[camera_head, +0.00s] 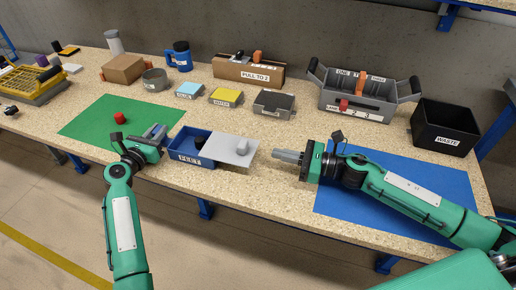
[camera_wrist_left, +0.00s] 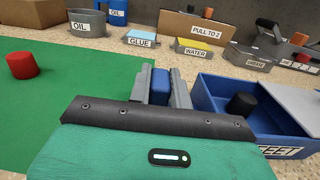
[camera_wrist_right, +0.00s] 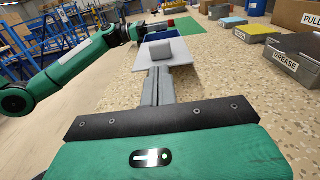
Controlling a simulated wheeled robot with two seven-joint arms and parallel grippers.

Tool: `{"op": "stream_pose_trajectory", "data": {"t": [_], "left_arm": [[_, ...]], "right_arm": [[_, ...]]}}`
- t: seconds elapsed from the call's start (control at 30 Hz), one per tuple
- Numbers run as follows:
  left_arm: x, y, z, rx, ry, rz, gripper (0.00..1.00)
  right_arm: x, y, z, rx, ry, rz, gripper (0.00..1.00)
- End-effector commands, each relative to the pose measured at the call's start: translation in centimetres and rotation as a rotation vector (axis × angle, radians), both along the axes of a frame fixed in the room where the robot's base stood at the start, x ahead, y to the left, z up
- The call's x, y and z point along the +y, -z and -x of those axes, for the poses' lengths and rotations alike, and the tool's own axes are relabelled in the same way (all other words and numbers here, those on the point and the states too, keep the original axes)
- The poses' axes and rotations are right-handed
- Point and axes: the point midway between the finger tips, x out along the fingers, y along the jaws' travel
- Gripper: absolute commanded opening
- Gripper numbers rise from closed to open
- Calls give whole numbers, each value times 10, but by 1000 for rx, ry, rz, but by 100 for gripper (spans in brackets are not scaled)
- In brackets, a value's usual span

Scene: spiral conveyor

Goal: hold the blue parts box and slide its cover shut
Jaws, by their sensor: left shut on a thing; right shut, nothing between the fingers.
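The blue parts box (camera_head: 186,158) stands on the table, its front label partly readable; it also shows in the left wrist view (camera_wrist_left: 285,140). Its pale grey cover (camera_head: 222,155), with a grey block knob (camera_head: 242,146), sticks out to the right, leaving the left part of the box open. A dark round thing (camera_wrist_left: 242,105) shows inside. My left gripper (camera_head: 157,134) is shut on a blue piece at the box's left end (camera_wrist_left: 160,84). My right gripper (camera_head: 277,155) is shut and empty, just right of the cover; its fingers (camera_wrist_right: 160,72) point at the cover and knob (camera_wrist_right: 163,49).
A red cylinder (camera_head: 120,118) stands on the green mat (camera_head: 85,125) at left. A blue mat (camera_head: 335,200) lies under my right arm. Behind are the glue box (camera_head: 189,90), water box (camera_head: 227,97), grease box (camera_head: 273,102) and a grey tote (camera_head: 385,98).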

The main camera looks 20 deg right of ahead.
Motion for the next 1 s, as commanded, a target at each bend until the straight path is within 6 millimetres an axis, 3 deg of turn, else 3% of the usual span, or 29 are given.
{"op": "stream_pose_trajectory", "data": {"t": [0.5, 1.0], "left_arm": [[0, 5, 1, 8, 1, -3, 0], [0, 5, 1, 8, 1, -3, 0]], "right_arm": [[52, 0, -33, 1, 0, -1, 0], [59, 1, -37, 1, 1, 0, 0]]}}
